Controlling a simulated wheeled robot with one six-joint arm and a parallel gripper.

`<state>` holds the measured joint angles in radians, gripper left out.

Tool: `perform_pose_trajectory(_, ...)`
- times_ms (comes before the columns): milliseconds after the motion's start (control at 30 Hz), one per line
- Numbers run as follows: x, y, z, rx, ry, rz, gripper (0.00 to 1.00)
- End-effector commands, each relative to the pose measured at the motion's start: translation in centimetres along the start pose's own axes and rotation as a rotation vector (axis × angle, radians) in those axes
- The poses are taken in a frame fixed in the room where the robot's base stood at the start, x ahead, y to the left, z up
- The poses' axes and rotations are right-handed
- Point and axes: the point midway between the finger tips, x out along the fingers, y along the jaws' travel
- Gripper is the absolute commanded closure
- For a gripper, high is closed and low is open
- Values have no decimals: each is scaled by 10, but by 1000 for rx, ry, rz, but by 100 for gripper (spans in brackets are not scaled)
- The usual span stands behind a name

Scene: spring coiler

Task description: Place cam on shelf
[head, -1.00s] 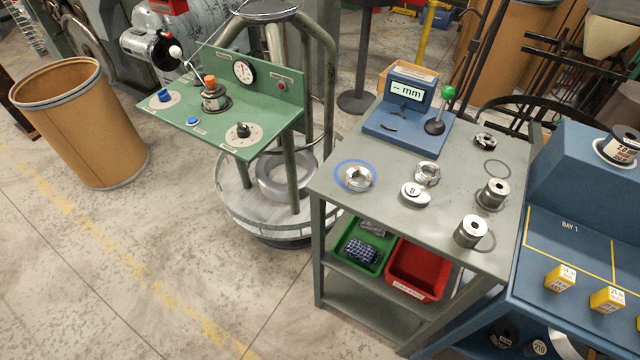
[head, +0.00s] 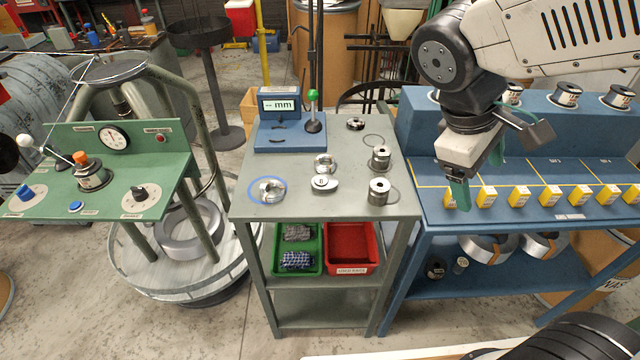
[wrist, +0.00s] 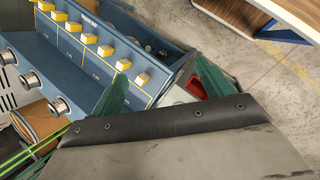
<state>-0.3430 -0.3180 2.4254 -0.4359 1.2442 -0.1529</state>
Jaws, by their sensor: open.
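Several metal parts sit on the grey cart (head: 345,200); I cannot tell for certain which is the cam. A silver part (head: 268,189) lies inside a blue ring mark at the left. A silver ring-shaped part (head: 324,163) stands behind a disc marked B (head: 324,183). A dark ring-shaped part (head: 355,124) is at the back. Two metal cylinders (head: 380,157) are at the right. The cart's lower shelf (head: 310,310) is bare in front. My gripper (head: 459,190) is open and empty, right of the cart, in front of the blue bench; its green fingers (wrist: 160,88) are spread in the wrist view.
A blue bench (head: 425,205) with yellow blocks (head: 517,196) and spools (head: 566,94) stands right. The cart holds a gauge with a display (head: 283,104) on top, and green (head: 284,265) and red bins (head: 350,240) below. A green control panel (head: 120,170) stands left.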

Motion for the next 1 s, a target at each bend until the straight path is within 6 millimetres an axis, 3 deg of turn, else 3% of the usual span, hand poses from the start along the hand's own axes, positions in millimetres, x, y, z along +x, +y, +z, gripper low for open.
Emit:
perform_pose_trajectory(33,2,-1,-22,-121,-40,62,20)
perform_pose_trajectory(167,4,-7,-78,-408,-121,235,20)
perform_pose_trajectory(267,5,-21,-125,-629,-181,376,20)
perform_pose_trajectory(500,11,-92,-232,-1114,-298,721,20)
perform_pose_trajectory(600,14,-123,-261,-1257,-331,833,20)
perform_pose_trajectory(733,19,-152,-284,-1372,-357,928,20)
perform_pose_trajectory(867,23,-160,-294,-1416,-369,966,20)
perform_pose_trajectory(1000,32,-150,-300,-1419,-370,969,20)
